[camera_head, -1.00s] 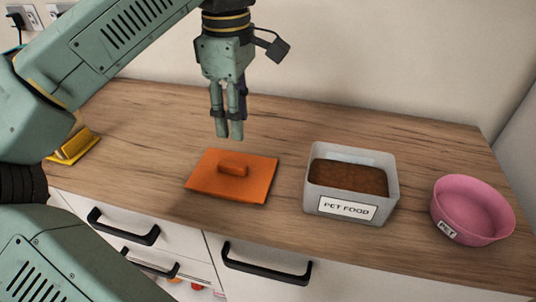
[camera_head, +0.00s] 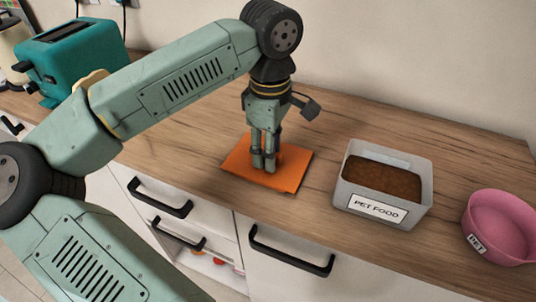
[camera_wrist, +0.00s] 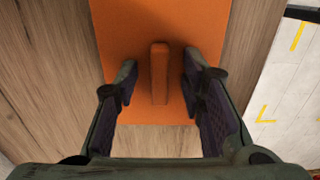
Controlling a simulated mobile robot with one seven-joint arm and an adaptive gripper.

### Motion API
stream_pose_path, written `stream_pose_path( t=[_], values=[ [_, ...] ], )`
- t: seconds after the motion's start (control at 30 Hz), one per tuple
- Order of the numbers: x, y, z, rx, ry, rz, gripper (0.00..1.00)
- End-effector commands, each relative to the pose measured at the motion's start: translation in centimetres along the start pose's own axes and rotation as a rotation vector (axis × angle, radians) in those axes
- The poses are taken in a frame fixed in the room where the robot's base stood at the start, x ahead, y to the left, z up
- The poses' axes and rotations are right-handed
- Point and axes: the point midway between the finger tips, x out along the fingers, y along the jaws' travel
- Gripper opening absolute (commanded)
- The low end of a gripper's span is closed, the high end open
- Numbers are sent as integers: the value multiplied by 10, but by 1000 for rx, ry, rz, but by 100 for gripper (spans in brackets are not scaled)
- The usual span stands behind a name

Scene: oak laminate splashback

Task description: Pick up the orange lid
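The orange lid (camera_head: 290,180) lies flat on the wooden counter, left of the pet food box. It also shows in the wrist view (camera_wrist: 115,30), with its raised bar handle (camera_wrist: 160,72) standing up in the middle. My gripper (camera_head: 264,168) is down over the lid and hides most of the handle in the head view. In the wrist view my gripper (camera_wrist: 158,80) is open, with one finger on each side of the handle. A gap shows between each finger and the handle.
A grey box of pet food (camera_head: 384,190) stands right of the lid. A pink pet bowl (camera_head: 500,228) is farther right. A teal toaster (camera_head: 75,55) stands at the back left. Black drawer handles (camera_head: 290,252) stick out below the counter's front edge.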

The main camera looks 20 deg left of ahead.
Motion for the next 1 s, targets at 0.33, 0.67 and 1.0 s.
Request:
stream_pose_path(
  t=[0.33,0.67,1.0],
  values=[
    [1,0,0,0,1,0,28],
    [1,0,0,0,1,0,6],
    [1,0,0,0,1,0,0]
  ],
)
